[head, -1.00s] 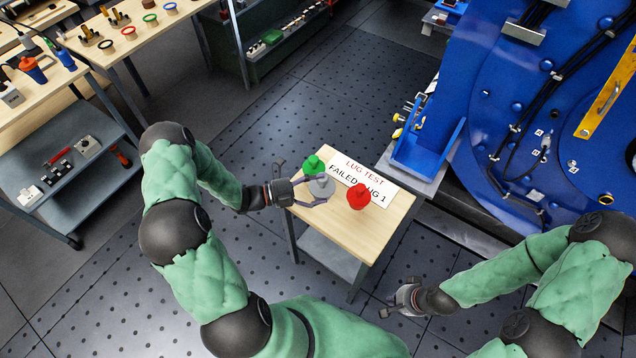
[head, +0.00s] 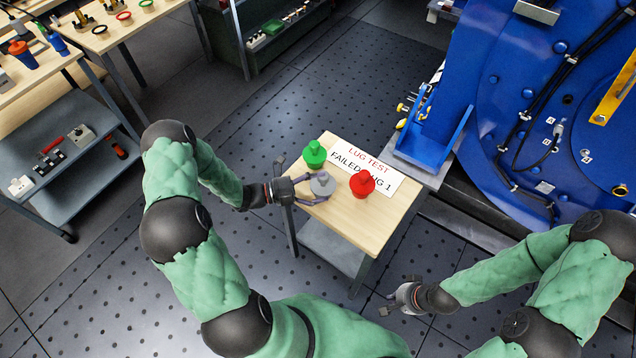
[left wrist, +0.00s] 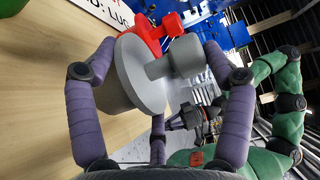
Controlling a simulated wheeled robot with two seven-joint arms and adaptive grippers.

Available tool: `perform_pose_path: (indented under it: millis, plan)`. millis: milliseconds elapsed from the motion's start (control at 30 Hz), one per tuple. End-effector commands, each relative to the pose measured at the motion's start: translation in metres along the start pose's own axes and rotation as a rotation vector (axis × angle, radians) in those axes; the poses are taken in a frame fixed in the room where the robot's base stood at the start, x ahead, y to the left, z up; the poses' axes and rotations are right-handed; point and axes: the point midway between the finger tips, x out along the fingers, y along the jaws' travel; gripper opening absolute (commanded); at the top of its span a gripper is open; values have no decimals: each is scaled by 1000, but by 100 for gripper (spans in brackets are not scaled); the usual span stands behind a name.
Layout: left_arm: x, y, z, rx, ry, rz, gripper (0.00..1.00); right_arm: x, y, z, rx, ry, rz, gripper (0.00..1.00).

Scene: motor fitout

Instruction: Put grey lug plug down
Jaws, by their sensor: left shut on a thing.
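The grey lug plug (head: 322,184) is between the fingers of my left gripper (head: 296,184), over the left near side of the small wooden table (head: 362,222). In the left wrist view the grey lug plug (left wrist: 140,75) shows its wide disc and knob between the purple fingers, and my left gripper (left wrist: 160,85) is shut on it. I cannot tell whether its underside touches the tabletop. My right gripper (head: 396,297) looks open and empty, low to the right of the table.
A green plug (head: 314,154) stands behind the grey one. The table's near part is bare. A blue motor housing (head: 500,110) and blue bracket (head: 432,140) stand right.

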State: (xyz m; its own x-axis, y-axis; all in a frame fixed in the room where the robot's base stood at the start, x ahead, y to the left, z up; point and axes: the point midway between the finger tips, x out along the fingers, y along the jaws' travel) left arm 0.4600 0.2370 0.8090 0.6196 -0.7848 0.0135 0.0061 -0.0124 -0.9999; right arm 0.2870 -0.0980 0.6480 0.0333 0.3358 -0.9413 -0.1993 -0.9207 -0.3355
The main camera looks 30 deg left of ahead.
Motion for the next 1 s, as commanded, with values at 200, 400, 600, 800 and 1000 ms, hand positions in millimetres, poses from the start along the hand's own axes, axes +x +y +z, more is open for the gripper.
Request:
perform_pose_path:
  millis: [200,400,600,800,1000]
  plan:
    - [0,-1,0,1,0,-1,43,-1,0,0,0,0,0,0]
    - [0,0,0,1,0,-1,43,0,0,0,0,0,0,0]
    - [0,4,0,1,0,-1,43,2,1,0,0,0,0,0]
    - [0,7,0,1,0,0,43,4,1,0,0,0,0,0]
    - [0,11,0,1,0,-1,43,5,2,0,0,0,0,0]
